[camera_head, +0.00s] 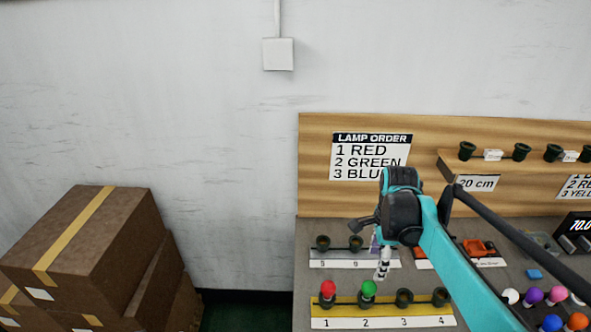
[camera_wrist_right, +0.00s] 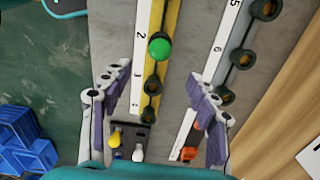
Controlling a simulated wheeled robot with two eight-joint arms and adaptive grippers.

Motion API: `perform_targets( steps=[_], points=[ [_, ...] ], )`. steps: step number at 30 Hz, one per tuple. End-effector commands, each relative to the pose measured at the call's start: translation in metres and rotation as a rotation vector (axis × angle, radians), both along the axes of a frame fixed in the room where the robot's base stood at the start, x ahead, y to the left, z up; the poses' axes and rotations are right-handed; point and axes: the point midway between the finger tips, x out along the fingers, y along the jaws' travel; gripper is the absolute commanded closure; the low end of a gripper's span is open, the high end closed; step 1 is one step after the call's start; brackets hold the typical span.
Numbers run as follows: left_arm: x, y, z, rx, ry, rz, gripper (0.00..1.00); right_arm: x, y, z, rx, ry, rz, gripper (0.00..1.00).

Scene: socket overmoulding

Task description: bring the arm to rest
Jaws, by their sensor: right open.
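My right arm (camera_head: 445,250) reaches in from the lower right over the bench, in teal and black. Its gripper (camera_head: 382,262) hangs above the bench between the front and back socket rows, partly hidden by the wrist. In the right wrist view the gripper (camera_wrist_right: 155,98) has its two grey-purple fingers wide apart with nothing between them. A green lamp (camera_head: 368,289) stands in socket 2 of the yellow strip, beside a red lamp (camera_head: 328,289) in socket 1. The green lamp also shows in the wrist view (camera_wrist_right: 160,48). Sockets 3 and 4 are empty. My left gripper is out of view.
A wooden back panel (camera_head: 315,190) with a lamp order sign (camera_head: 370,150) and a shelf of sockets (camera_head: 520,151) stands behind the bench. Loose coloured lamps (camera_head: 555,296) lie at the right. Cardboard boxes (camera_head: 90,240) are stacked at the left, with floor between them and the bench.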

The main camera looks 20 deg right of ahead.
Motion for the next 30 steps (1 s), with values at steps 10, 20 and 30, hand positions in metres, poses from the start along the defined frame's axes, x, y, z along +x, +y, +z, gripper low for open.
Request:
perform_targets(
  steps=[10, 20, 30],
  points=[
    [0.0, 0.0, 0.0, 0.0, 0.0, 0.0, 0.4, -0.012, 0.052, 0.005, -0.08, -0.132, 0.476, 0.4],
    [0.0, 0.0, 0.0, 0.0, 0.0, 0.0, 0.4, -0.043, 0.134, -0.004, -0.36, -0.343, 1.387, 0.4],
    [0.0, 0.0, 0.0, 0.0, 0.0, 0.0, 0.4, -0.06, 0.169, -0.015, -0.588, -0.414, 1.844, 0.4]
  ],
)
